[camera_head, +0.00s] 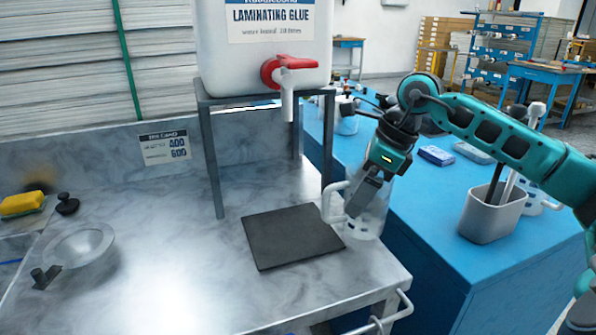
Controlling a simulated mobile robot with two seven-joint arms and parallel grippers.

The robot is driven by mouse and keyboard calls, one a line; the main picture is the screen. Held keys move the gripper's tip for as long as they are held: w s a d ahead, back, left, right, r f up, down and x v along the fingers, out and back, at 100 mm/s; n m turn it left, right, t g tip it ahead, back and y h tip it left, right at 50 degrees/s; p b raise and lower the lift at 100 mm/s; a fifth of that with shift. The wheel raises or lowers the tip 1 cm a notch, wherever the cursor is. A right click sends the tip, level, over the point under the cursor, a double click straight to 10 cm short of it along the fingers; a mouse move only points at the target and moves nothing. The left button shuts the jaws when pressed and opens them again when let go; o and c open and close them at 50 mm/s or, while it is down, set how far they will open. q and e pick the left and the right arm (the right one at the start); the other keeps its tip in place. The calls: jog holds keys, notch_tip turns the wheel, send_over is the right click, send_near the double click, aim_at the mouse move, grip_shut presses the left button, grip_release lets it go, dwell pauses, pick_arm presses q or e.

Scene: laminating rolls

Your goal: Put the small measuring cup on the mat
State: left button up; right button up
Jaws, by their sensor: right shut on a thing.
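A clear measuring cup (376,222) with a white handle is in my right gripper (360,198). The gripper reaches down from the right and is shut on the cup near its handle. The cup looks upright, at the right edge of the mat in the picture. I cannot tell whether its base touches anything. The dark square mat (288,238) lies flat and bare on the marble-look counter, in front of the tank stand. My left gripper is not in view.
A white glue tank (262,60) with a red-handled tap (287,75) stands on a grey metal stand (212,150) behind the mat. A shallow bowl (80,246) is at left. A grey container (492,213) with tools and another cup (347,121) are on the blue bench.

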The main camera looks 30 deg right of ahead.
jog(key=w+a, duration=0.2)
jog(key=w+a+p, duration=0.1)
jog(key=w+a, duration=0.2)
jog(key=w+a+f, duration=0.1)
jog(key=w+a, duration=0.2)
jog(key=shift+w+f+p, duration=0.1)
jog(key=shift+w+p, duration=0.1)
jog(key=shift+p, duration=0.15)
jog(key=shift+f, duration=0.2)
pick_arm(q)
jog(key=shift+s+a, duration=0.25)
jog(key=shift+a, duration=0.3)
pick_arm(e)
jog(key=shift+f, duration=0.15)
jog(key=o, duration=0.8)
jog(key=shift+c, duration=0.2)
